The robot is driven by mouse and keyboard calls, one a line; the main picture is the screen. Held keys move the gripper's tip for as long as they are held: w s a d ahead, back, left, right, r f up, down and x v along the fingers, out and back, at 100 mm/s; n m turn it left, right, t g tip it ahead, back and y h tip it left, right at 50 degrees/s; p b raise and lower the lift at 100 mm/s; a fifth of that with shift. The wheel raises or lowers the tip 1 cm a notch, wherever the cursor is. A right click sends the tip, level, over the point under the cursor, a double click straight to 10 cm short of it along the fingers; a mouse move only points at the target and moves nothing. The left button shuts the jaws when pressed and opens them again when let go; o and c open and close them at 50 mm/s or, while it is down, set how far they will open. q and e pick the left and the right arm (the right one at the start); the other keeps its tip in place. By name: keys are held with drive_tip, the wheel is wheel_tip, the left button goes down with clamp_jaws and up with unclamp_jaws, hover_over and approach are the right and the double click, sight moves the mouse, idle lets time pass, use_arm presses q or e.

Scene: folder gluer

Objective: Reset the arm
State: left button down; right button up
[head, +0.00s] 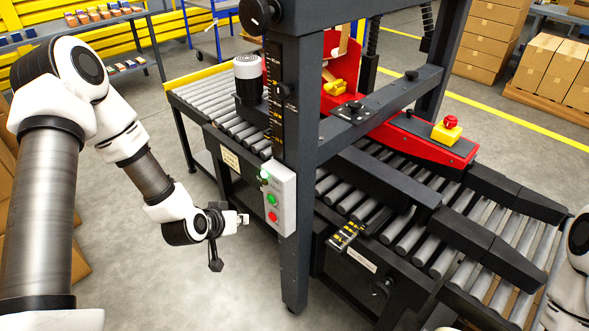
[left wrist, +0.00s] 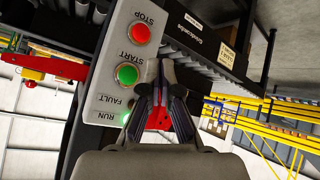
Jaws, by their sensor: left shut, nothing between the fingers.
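My left gripper (head: 243,219) is shut and empty, just left of the grey control box (head: 283,203) on the machine's front post. In the left wrist view, the closed fingertips (left wrist: 161,65) are beside the control box (left wrist: 110,90), near its edge. I cannot tell whether they touch it. The box has a green START button (left wrist: 127,73), a red STOP button (left wrist: 140,34) and a RUN/FAULT light (left wrist: 125,118) glowing green. Part of my right arm (head: 572,275) shows at the right edge; its gripper is out of view.
A roller conveyor (head: 205,95) runs through the black machine frame (head: 300,120). A red bar with a yellow-based emergency button (head: 447,130) lies over the rollers. Cardboard boxes (head: 550,65) stand at the back right. The floor (head: 180,285) below my left gripper is clear.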

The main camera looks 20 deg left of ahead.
use_arm(q)
drive_tip(key=s+d+f+m+g, duration=0.35)
drive_tip(key=s+d+f, duration=0.25)
drive_tip(key=s+f, duration=0.45)
drive_tip(key=s+d+f+g, duration=0.1)
drive_tip(key=s+f+g, duration=0.1)
drive_tip(key=s, duration=0.5)
drive_tip(key=s+d+f+g, duration=0.2)
drive_tip(key=s+g, duration=0.2)
drive_tip(key=s, duration=0.4)
drive_tip(key=shift+d+f+n+y+p, duration=0.15)
drive_tip(key=shift+f+n+y+p, duration=0.05)
drive_tip(key=shift+n+y+p, duration=0.2)
drive_tip(key=shift+w, duration=0.1)
